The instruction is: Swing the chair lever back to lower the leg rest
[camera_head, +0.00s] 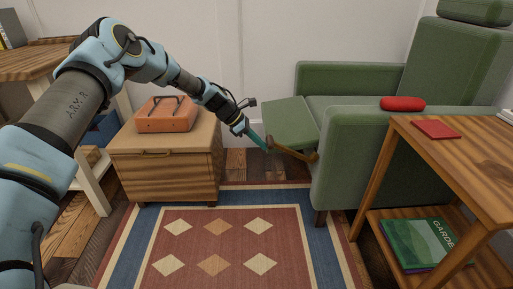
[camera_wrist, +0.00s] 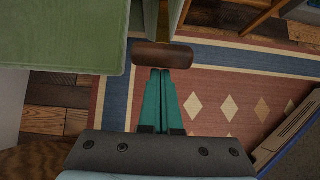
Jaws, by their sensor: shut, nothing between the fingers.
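The green armchair (camera_head: 345,140) stands at the right with its leg rest (camera_head: 290,122) sticking out forward, raised off the floor. The leg rest also fills the upper left of the wrist view (camera_wrist: 62,38). The brown lever (camera_head: 296,152) juts from the chair's side below the leg rest. Its handle lies crosswise just beyond my fingertips in the wrist view (camera_wrist: 162,56). My gripper (camera_head: 265,146) has its teal fingers together with nothing between them. The fingertips (camera_wrist: 160,73) are right at the handle's near side; I cannot tell whether they touch it.
A wooden side table (camera_head: 465,160) with a red book stands at the right. A wooden chest (camera_head: 165,165) with an orange case (camera_head: 167,115) is left of the leg rest. A patterned rug (camera_head: 222,240) covers the open floor. A red object (camera_head: 402,103) lies on the armrest.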

